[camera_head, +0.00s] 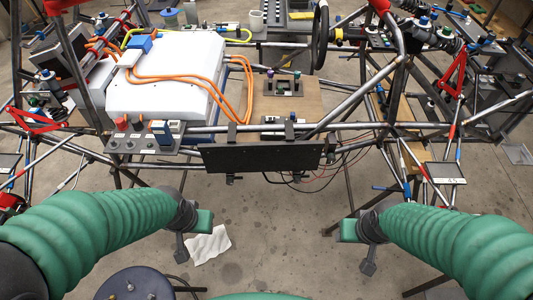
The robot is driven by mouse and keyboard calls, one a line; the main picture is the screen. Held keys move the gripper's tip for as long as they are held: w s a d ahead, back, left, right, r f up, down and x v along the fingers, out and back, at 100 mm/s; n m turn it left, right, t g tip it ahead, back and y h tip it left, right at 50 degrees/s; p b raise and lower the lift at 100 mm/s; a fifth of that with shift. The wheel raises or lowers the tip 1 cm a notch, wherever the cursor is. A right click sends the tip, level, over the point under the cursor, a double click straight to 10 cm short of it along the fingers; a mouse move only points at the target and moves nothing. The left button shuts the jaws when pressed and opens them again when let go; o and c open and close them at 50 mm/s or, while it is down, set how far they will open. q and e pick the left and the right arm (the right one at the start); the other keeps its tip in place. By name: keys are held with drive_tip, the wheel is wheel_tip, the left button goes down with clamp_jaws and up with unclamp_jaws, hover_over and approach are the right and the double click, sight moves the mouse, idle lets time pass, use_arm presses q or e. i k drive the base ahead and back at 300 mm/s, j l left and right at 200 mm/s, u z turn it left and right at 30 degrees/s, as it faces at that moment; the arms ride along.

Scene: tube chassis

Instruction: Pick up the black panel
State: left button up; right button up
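The black panel (262,157) is a flat, dark rectangular plate. It hangs upright on the near lower tube of the chassis, in the middle of the view, with dark clips at its top edge. My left gripper (192,236) is at the lower left, nearer to me than the panel and apart from it. My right gripper (358,240) is at the lower right, also apart from the panel. Both show green and dark parts, and nothing is seen held in them. Whether their fingers are open or shut is too small to tell.
The tube chassis (330,128) spans the view, with a white box (165,75) and orange cables behind the panel. Thin wires hang by the panel's right end. A white paper (208,246) lies on the floor near my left gripper. A dark round stool (135,284) stands at bottom left.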

sight(290, 154)
drive_tip(key=i+j+z, duration=0.25)
drive_tip(key=i, duration=0.2)
drive_tip(key=i+j+z, duration=0.2)
drive_tip(key=i, duration=0.25)
